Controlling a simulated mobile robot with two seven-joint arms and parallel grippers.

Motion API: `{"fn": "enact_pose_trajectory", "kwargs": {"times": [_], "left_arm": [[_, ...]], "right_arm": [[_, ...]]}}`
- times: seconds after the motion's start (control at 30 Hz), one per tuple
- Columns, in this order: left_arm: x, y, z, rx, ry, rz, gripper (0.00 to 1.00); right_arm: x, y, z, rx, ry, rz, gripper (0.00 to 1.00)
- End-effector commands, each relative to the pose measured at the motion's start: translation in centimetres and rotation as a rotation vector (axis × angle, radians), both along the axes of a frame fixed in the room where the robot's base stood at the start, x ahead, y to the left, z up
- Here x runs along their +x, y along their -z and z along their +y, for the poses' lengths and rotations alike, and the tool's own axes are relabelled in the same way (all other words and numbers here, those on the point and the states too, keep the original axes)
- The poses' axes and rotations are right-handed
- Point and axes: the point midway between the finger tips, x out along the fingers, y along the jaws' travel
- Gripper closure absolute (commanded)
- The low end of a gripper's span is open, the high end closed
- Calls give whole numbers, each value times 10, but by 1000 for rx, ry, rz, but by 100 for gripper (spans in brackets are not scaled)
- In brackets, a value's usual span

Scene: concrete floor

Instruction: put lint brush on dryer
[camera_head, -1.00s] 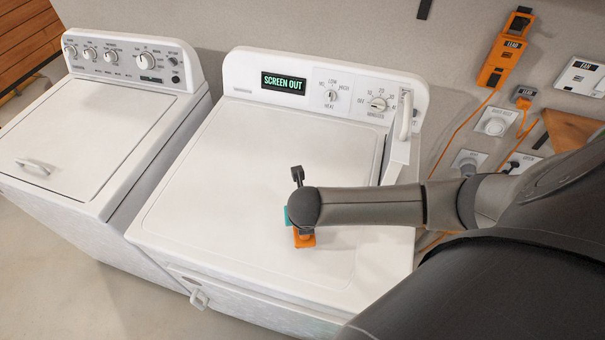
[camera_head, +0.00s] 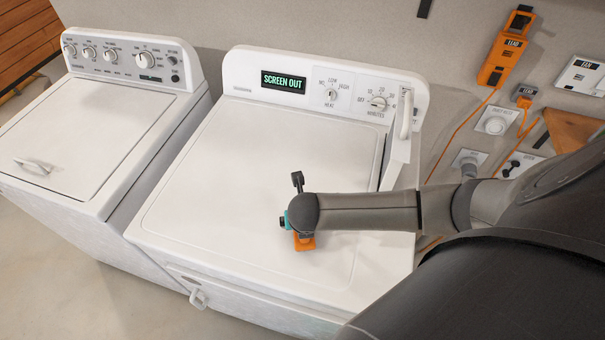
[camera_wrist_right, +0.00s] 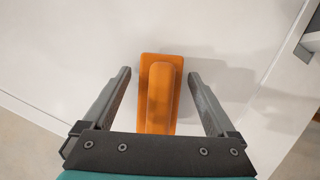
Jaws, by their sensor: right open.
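The lint brush (camera_head: 304,243) is orange and lies on the white top of the dryer (camera_head: 230,190), toward its front right. My right arm hides part of it in the head view. In the right wrist view the lint brush (camera_wrist_right: 160,95) shows as a flat orange base with a raised bar along it. My right gripper (camera_wrist_right: 159,74) is open, with one finger on each side of the brush and a visible gap on both sides. My left gripper is not in view.
A white washer (camera_head: 80,140) stands left of the dryer. The dryer's display (camera_head: 283,83) reads "SCREEN OUT". A white lint screen (camera_head: 400,135) stands up at its back right. Orange devices (camera_head: 505,48) and cords hang on the wall. Most of the dryer top is clear.

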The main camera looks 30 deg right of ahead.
Motion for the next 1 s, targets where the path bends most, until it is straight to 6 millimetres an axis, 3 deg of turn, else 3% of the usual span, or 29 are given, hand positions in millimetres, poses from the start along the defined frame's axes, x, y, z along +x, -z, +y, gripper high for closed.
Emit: {"fn": "enact_pose_trajectory", "kwargs": {"times": [0.27,0.7,1.0], "left_arm": [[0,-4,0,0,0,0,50],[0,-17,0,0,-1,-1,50],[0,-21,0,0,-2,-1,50]], "right_arm": [[-4,-15,2,0,0,-1,8],[-29,-82,15,2,-1,-1,8],[-39,-110,20,0,1,-1,8]]}}
